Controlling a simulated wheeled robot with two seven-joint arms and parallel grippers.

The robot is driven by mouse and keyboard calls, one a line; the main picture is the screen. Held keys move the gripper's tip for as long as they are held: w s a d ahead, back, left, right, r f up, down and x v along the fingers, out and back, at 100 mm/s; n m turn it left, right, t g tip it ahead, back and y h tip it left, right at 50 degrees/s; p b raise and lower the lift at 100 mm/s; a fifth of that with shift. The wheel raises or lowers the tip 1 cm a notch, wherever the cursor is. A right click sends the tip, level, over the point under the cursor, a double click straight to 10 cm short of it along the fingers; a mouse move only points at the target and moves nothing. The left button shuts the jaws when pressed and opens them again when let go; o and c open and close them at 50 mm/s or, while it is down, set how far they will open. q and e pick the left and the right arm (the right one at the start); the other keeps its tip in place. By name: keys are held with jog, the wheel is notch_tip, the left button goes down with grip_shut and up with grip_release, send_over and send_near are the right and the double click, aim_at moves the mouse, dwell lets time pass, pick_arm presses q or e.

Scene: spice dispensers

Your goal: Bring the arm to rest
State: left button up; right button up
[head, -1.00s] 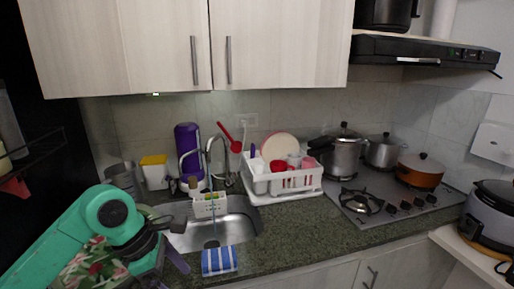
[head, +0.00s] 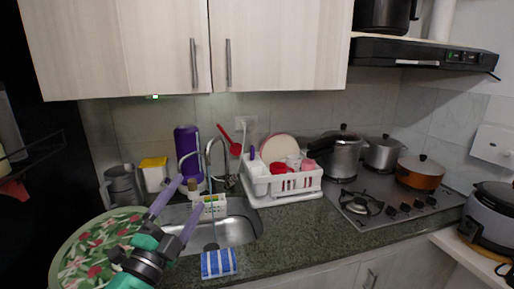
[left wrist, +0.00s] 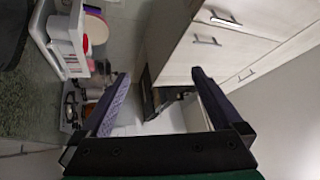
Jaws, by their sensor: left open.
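My left gripper (head: 176,214) is at the lower left in the head view, in front of the sink's left part. Its two purple-grey fingers point up and right, spread apart, with nothing between them. In the left wrist view, my left gripper (left wrist: 158,100) also shows open and empty, with cupboards and the dish rack beyond it. My right gripper is not in view.
A round floral tray (head: 75,250) lies behind my left arm. The sink (head: 235,230), a blue striped sponge cloth (head: 218,263) and a white dish rack (head: 285,183) are to the right. Pots stand on and around the stove (head: 385,212). Cupboards (head: 280,45) hang above.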

pick_arm(q)
jog(key=s+a+f+n+g+y, duration=0.2)
jog(key=a+f+n+g+y, duration=0.3)
jog(key=f, duration=0.5)
jog(key=s+a+f+n+g+y, duration=0.2)
jog(key=a+f+n+g+y, duration=0.15)
jog(key=f+n, duration=0.55)
jog(key=s+f+n+g+h, duration=0.2)
jog(key=s+f+g, duration=0.6)
jog(key=s+f, duration=0.75)
jog(key=s+f+g, duration=0.1)
jog(key=s+f, duration=0.2)
jog(key=f, duration=1.1)
jog(key=s+f+g, duration=0.2)
jog(key=s+f, duration=0.1)
jog(key=f, duration=1)
jog(key=s+a+f, duration=0.2)
jog(key=s+f, duration=0.9)
jog(key=s, duration=0.3)
jog(key=shift+s+a, duration=0.2)
jog(key=shift+g, duration=0.25)
